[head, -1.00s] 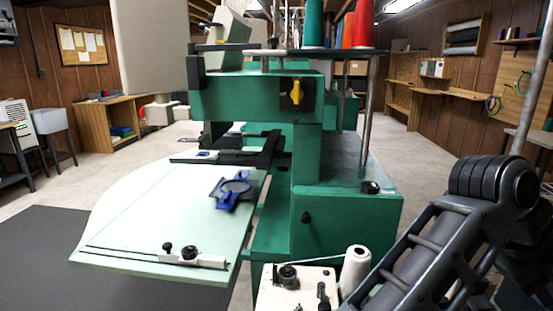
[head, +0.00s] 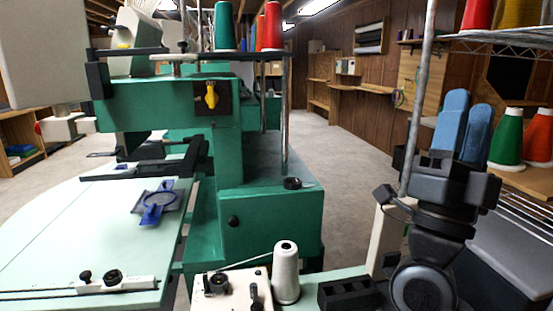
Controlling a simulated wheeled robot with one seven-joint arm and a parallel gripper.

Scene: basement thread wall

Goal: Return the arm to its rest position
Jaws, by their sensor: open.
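My gripper (head: 462,128) is at the right of the head view, raised with its two blue fingers pointing up. It is open and I see nothing between the fingers. My arm is folded upright below it, beside a metal post (head: 418,100) that stands just to its left. The lower part of the arm runs out of the bottom of the view.
A green embroidery machine (head: 270,210) with a pale table (head: 90,245) and a blue hoop (head: 160,202) fills the left and middle. A white thread cone (head: 286,272) stands in front. Wire shelves with a green cone (head: 506,138) are close at right. Open floor lies behind.

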